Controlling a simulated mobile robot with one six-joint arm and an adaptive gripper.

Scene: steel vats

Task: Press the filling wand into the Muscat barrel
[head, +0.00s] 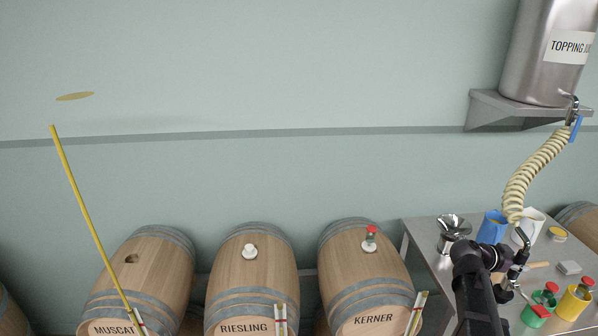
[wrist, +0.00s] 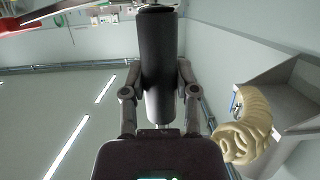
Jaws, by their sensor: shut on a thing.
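My gripper (head: 508,266) is at the right in the head view, over the steel table. In the wrist view my gripper (wrist: 160,98) has its fingers shut on either side of a black cylinder, which looks like the handle of the filling wand (wrist: 157,60). In the head view the wand (head: 520,240) shows as a dark handle with a bent metal tube near the coiled cream hose (head: 535,172). Its tip cannot be told apart. The Muscat barrel (head: 160,268) lies at far left, well away from my gripper, with an open dark bung hole on top.
The Riesling barrel (head: 232,283) has a white bung, and the Kerner barrel (head: 345,268) a red-topped fitting. A tall yellow stick (head: 80,195) rises in front of the Muscat barrel. The steel table (head: 425,240) holds a funnel, jugs and pots. A topping vat (head: 540,60) sits on a wall shelf.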

